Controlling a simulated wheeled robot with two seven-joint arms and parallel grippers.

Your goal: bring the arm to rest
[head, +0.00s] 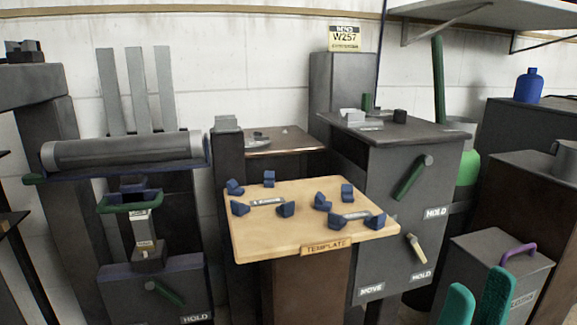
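My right gripper (478,290) shows at the bottom right as two teal fingers. They stand apart with a gap between them and nothing in it, so it is open. It is in front of a dark grey box with a purple handle (518,250) and touches nothing that I can see. The rest of the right arm is below the picture. My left gripper is not in view.
A wooden template board (300,228) with several blue blocks stands in the middle. A grey roller (124,150) is at the left. A blue bottle (528,86) is at the right.

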